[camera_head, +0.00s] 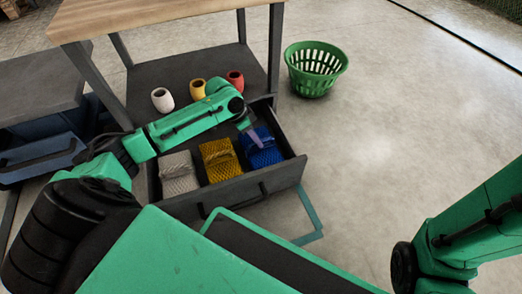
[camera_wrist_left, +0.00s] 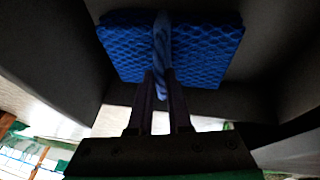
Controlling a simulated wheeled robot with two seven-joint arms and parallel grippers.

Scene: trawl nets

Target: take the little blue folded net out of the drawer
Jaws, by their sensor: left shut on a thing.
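The little blue folded net (camera_head: 264,151) lies at the right end of the open drawer (camera_head: 291,172), beside a yellow net and a grey net. In the left wrist view the blue net (camera_wrist_left: 205,55) has a lighter blue twisted cord around its middle. My left gripper (camera_head: 254,138) reaches down to it from above. In the left wrist view the fingers (camera_wrist_left: 161,78) are closed on the cord. The net is still inside the drawer; I cannot tell whether it touches the floor of it. My right arm shows at the right, but its gripper is out of view.
The yellow net (camera_head: 218,160) and the grey net (camera_head: 178,174) lie left of the blue one. White (camera_head: 162,100), yellow (camera_head: 197,89) and red (camera_head: 235,80) pots stand on the shelf behind. A green basket (camera_head: 314,70) stands on clear floor to the right.

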